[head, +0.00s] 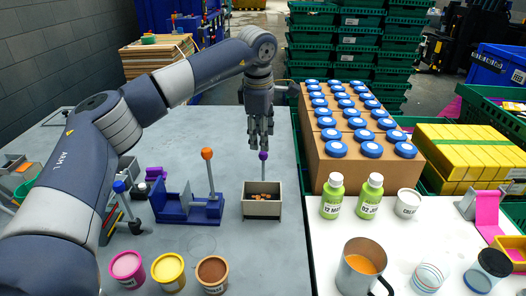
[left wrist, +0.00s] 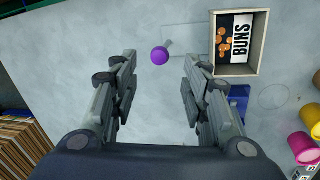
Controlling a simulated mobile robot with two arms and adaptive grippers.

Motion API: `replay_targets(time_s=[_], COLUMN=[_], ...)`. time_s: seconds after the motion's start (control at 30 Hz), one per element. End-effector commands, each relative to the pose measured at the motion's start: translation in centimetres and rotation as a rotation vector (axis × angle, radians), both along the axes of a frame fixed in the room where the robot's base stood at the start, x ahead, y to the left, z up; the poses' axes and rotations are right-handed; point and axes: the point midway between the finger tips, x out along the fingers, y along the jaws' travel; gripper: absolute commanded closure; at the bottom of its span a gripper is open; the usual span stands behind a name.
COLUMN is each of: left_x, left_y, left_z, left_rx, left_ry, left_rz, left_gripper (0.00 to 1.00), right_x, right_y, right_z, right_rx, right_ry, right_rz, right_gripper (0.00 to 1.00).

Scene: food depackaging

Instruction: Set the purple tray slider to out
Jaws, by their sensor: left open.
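The purple knob (head: 263,155) of the slider stands on a thin rod just behind a small grey tray (head: 262,209). In the left wrist view, the purple knob (left wrist: 160,56) shows near the fingertips, with its rod slanting to the upper right over a pale flat strip. The tray (left wrist: 251,68) there holds brown round pieces and a "BUNS" label. My left gripper (head: 261,139) points down just above the knob. In the left wrist view my left gripper (left wrist: 160,64) is open, its fingers on either side of the knob and seemingly not touching it. My right gripper is not in view.
A blue fixture (head: 187,210) with an orange-knobbed lever (head: 207,154) stands left of the tray. A blue-knobbed lever (head: 119,187) is further left. A carton of blue-lidded jars (head: 345,165) stands to the right. Pink, yellow and brown tubs (head: 168,270) line the front.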

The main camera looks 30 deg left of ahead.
Motion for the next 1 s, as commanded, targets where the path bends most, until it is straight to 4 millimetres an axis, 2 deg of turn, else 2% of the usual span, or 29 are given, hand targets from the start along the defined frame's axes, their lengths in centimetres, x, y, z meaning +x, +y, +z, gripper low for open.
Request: replay_targets(time_s=[0.1, 0.3, 0.5, 0.73, 0.77, 0.93, 1.0], left_x=[0.3, 0.9, 1.1, 1.2, 1.2, 1.2, 1.2], left_y=[0.1, 0.2, 0.3, 0.3, 0.3, 0.3, 0.3], left_z=[-2.3, -5.1, -6.2, -6.3, -6.2, -6.2, -6.2], left_rx=[0.001, -0.001, 0.0, -0.001, -0.001, -0.001, -0.001], left_ry=[0.004, 0.002, 0.0, 0.0, 0.0, 0.0, 0.0], left_rz=[-0.001, 0.0, 0.0, -0.001, -0.001, -0.001, -0.001], left_gripper=[0.58, 0.58, 0.58, 0.58, 0.62, 1.0, 1.0], right_x=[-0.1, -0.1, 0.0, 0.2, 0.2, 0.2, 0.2], right_y=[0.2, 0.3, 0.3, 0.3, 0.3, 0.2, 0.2], right_z=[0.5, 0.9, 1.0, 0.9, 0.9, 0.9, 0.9], right_rx=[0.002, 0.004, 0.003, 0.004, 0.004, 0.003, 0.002], right_ry=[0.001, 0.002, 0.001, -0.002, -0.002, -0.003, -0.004], right_rz=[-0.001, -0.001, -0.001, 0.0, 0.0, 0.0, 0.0], right_gripper=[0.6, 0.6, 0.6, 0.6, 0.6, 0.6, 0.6])
